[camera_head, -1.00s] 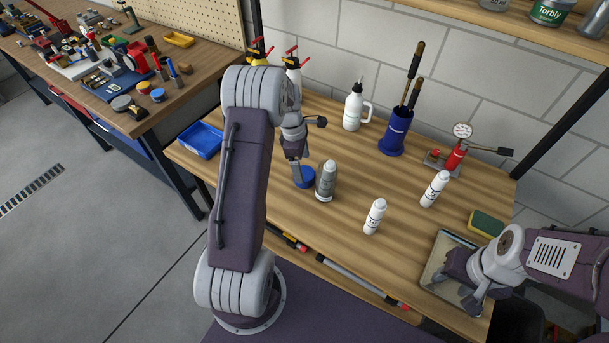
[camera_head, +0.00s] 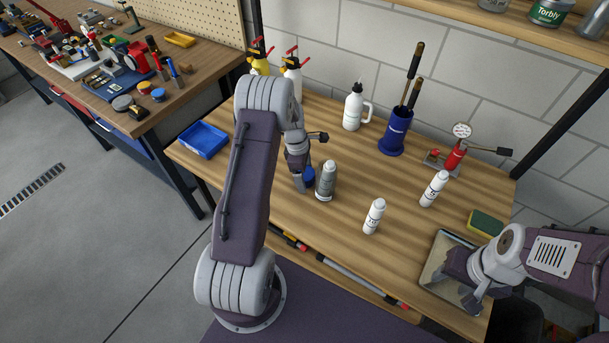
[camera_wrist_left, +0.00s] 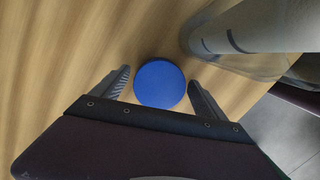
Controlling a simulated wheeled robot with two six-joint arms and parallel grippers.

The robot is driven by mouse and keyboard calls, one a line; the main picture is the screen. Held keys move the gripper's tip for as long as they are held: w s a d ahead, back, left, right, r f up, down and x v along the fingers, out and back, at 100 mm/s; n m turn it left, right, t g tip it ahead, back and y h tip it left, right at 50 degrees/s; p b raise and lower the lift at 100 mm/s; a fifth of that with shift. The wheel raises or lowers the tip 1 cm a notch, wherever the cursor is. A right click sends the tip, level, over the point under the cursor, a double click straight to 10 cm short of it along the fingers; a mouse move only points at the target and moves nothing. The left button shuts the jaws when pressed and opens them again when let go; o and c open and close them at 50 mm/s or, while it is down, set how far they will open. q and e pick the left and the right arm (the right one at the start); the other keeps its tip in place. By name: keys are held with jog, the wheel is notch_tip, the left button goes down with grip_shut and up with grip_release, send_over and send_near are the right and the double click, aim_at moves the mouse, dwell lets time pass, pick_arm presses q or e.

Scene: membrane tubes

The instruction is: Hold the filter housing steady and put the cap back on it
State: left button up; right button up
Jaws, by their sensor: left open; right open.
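The blue cap (camera_head: 309,175) lies on the wooden bench, just left of the grey filter housing (camera_head: 326,182), which stands upright. My left gripper (camera_head: 302,184) is open and low over the cap. In the left wrist view, the round blue cap (camera_wrist_left: 160,84) sits between the two open fingers, with a small gap at each side. The housing (camera_wrist_left: 250,30) shows at the top right there, close to the right finger. My right gripper (camera_head: 460,290) is open and empty over the tray at the bench's right front.
Behind are a white jug (camera_head: 355,108), a blue holder with brushes (camera_head: 394,138) and a red gauge pump (camera_head: 455,155). A blue bin (camera_head: 202,140), a sponge (camera_head: 485,222) and a metal tray (camera_head: 438,256) lie near the edges.

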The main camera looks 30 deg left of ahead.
pick_arm(q)
jog(key=c, duration=1.3)
notch_tip(320, 180, up, 10)
jog(key=shift+c, duration=0.2)
